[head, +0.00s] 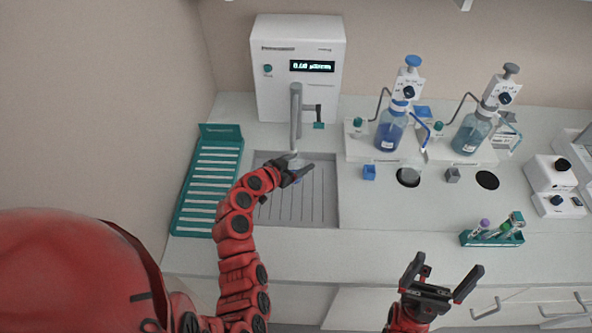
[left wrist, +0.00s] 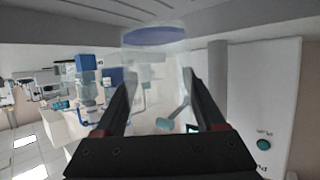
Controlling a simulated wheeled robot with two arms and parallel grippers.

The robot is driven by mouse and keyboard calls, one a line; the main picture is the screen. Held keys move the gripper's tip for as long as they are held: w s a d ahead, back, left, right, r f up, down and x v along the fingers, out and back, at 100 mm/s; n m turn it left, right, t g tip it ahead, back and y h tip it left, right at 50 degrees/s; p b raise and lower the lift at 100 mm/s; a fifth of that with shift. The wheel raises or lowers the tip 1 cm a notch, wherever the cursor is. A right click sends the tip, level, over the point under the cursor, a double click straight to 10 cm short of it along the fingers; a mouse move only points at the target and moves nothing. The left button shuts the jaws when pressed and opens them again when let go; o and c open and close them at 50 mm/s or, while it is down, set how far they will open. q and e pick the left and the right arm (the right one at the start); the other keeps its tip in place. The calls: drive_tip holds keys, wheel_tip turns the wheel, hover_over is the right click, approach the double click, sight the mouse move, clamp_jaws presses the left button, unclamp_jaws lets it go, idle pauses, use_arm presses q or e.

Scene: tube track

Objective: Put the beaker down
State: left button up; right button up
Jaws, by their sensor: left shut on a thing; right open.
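My left gripper (head: 300,170) is shut on a clear beaker over the grooved grey drain tray (head: 322,205), just below the dispenser spout (head: 295,112). The beaker is mostly hidden in the head view. In the left wrist view the beaker (left wrist: 152,70) sits between the two fingers, with a blue ellipse at its far end. I cannot tell whether the beaker touches the tray. My right gripper (head: 444,272) is open and empty at the front edge of the bench.
A white meter unit (head: 296,85) stands behind the tray. A teal rack (head: 210,185) lies left of the tray. Blue and teal bottles (head: 390,130) with dispensers stand on the right, and a teal tube rack (head: 490,236) is at front right. The bench right of the tray is partly clear.

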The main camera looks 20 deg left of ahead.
use_arm(q)
wheel_tip(320, 180, down, 5)
drive_tip(key=shift+r+p, duration=0.1)
drive_tip(key=shift+p, duration=0.5)
drive_tip(key=shift+f+b, duration=0.3)
drive_tip(key=shift+b, duration=0.05)
drive_tip(key=o, duration=1.3)
drive_tip(key=shift+r, duration=0.1)
